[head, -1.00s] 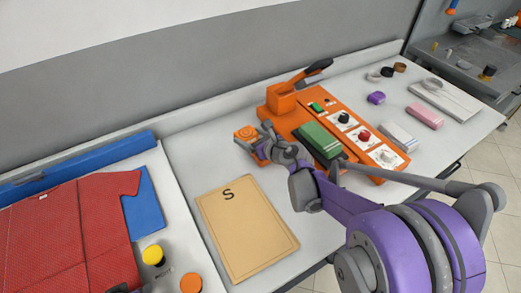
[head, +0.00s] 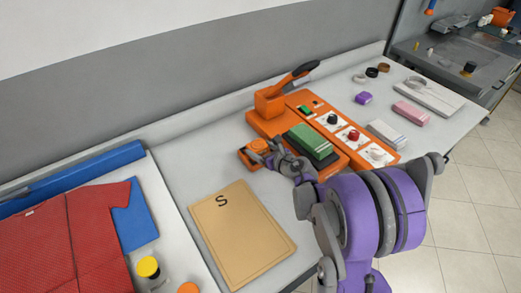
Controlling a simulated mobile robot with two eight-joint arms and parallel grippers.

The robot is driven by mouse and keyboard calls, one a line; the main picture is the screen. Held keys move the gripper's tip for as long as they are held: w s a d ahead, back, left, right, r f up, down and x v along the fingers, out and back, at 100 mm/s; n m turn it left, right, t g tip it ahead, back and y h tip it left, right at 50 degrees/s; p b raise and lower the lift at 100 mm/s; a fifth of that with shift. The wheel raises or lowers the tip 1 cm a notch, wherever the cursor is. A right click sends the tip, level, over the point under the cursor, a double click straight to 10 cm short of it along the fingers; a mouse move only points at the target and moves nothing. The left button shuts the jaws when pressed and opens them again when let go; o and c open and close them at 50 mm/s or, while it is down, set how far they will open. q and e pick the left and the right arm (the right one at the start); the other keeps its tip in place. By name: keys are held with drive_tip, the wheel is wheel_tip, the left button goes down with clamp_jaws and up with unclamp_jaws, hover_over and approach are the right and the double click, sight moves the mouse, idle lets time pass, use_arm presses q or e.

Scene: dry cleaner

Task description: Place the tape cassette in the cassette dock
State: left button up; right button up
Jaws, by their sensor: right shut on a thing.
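The tape cassette appears to be the small orange block with a round orange disc on top (head: 252,152), in front of the left end of the orange press machine (head: 270,124). My right gripper (head: 266,158) is shut on its right side; the fingertips are partly hidden against it. I cannot tell whether the cassette touches the table or is held just above it. No cassette dock can be told clearly; my right gripper and arm cover part of the machine's near side. My left gripper is not in view.
The machine carries a black-tipped lever (head: 304,68), a green pad (head: 310,141) and several knobs. A tan board marked S (head: 240,235) lies in front. A red garment (head: 65,240) is at left. Pink (head: 411,113) and purple (head: 363,98) blocks lie at right.

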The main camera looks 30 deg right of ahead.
drive_tip(key=shift+f, duration=0.15)
drive_tip(key=o, duration=0.9)
drive_tip(key=shift+f, duration=0.1)
drive_tip(key=o, duration=0.3)
